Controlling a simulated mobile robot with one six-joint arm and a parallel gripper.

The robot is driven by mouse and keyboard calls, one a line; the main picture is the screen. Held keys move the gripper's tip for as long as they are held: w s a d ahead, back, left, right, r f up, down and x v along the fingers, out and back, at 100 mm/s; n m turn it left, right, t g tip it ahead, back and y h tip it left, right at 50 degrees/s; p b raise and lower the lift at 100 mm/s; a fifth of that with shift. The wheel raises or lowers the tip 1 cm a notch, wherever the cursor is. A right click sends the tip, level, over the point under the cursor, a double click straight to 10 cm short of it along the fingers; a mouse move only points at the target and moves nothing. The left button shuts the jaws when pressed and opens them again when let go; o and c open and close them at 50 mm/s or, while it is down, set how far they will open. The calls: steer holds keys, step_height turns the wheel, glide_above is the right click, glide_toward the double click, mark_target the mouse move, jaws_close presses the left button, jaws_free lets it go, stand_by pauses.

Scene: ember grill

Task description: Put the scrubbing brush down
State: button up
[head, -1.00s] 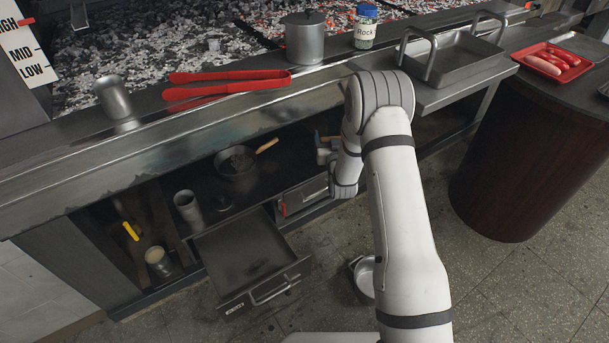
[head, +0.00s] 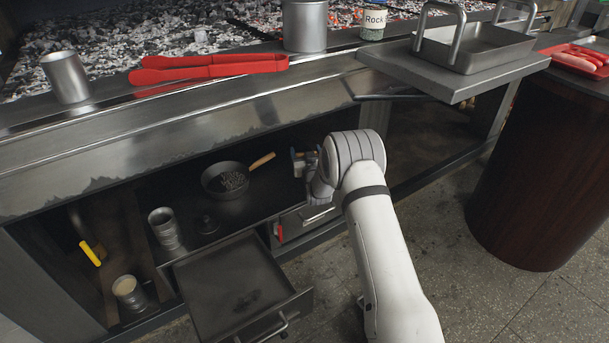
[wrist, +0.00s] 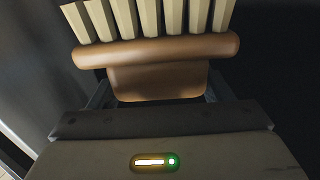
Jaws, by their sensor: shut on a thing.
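The scrubbing brush (wrist: 160,50) fills the top of the wrist view, with a brown wooden body and a row of thick cream bristle tufts pointing away from my gripper. My gripper (wrist: 158,100) is shut on the brush's short wooden block. In the head view my gripper (head: 302,162) is inside the open space under the grill counter, to the right of the pan's handle. The brush cannot be made out clearly there, and my arm hides part of that spot.
A dark pan (head: 215,193) with a wooden handle stands on the lower shelf. A metal cup (head: 163,228) stands left of it. An open drawer (head: 295,301) juts out below. Red tongs (head: 210,66) lie on the counter.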

step_height(320, 180, down, 6)
steer(key=shift+f+b, duration=0.1)
steer(key=shift+b, duration=1.1)
steer(key=o, duration=1)
steer(key=shift+o, duration=0.2)
